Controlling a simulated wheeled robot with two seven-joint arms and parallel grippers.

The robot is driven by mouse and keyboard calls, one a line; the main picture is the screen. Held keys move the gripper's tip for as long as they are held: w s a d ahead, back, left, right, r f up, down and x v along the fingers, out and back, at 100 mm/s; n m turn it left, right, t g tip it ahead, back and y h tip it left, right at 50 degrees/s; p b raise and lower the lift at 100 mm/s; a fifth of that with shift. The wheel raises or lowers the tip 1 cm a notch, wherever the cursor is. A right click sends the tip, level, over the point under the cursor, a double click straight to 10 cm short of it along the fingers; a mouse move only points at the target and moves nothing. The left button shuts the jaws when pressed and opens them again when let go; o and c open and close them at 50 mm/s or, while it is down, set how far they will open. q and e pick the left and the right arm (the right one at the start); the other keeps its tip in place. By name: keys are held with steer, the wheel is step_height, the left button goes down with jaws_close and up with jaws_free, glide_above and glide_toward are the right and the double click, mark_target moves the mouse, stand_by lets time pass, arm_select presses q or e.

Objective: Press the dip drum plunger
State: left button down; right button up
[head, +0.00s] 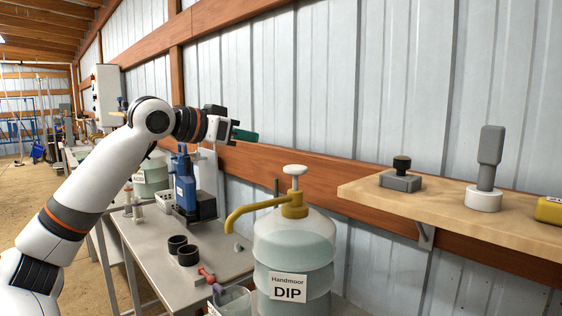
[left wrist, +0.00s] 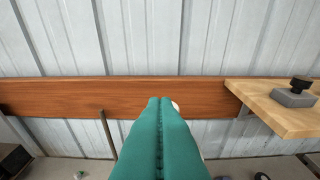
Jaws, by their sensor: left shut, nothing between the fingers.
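The dip drum (head: 293,255) is a clear container labelled "Handmoor DIP" at the bottom centre of the head view. Its yellow pump has a spout pointing left and a white plunger (head: 295,173) standing raised on top. My left gripper (head: 254,137) has green fingers. It is above and to the left of the plunger in the head view, apart from it. In the left wrist view the two fingers (left wrist: 160,100) are pressed together with nothing between them. A small white bit of the plunger (left wrist: 175,105) shows just beside the fingertips; the fingers hide the rest. My right gripper is not in view.
A wooden shelf (head: 450,205) on the right wall holds a grey block with a black knob (head: 401,175) and a grey-handled tool (head: 489,160). A grey bench (head: 150,245) at left carries a blue device (head: 186,180) and black rings (head: 183,250).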

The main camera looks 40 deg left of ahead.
arm_select(q)
steer(key=p, duration=1)
glide_above(295, 178)
steer(key=s+a, duration=0.1)
steer(key=s, duration=0.2)
steer(key=f, duration=0.2)
steer(key=shift+s+a+f+b, duration=0.15)
steer(key=shift+f+b, duration=0.5)
steer(key=shift+f, duration=0.5)
steer(key=shift+s+a+f+b, duration=0.1)
steer(key=shift+f+b, duration=0.5)
steer(key=shift+f, duration=0.5)
steer(key=shift+w, duration=0.1)
step_height(295, 178, down, 5)
steer(key=b, duration=0.4)
steer(key=shift+r, duration=0.1)
